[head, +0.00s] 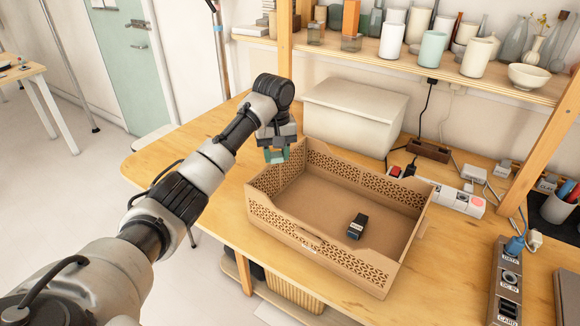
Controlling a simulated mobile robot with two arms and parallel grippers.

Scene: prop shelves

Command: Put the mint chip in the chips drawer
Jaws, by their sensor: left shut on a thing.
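My left gripper (276,155) points down above the back left corner of an open tan drawer-like box (322,249) on the wooden bench. It is shut on a small mint-teal piece, the mint chip (275,156), which shows between and below the dark fingers; its outline is partly hidden by them. The box has pierced lattice walls and I see no readable label on it. A small black block (357,227) lies on the box floor, right of its middle. The rest of the floor is bare. My right gripper is not in view.
A closed cream bin (354,112) stands behind the box. A white power strip (455,197) with cables lies to the right, and a dark socket panel (507,285) is at the front right. A shelf of cups and vases (432,48) hangs above the bench.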

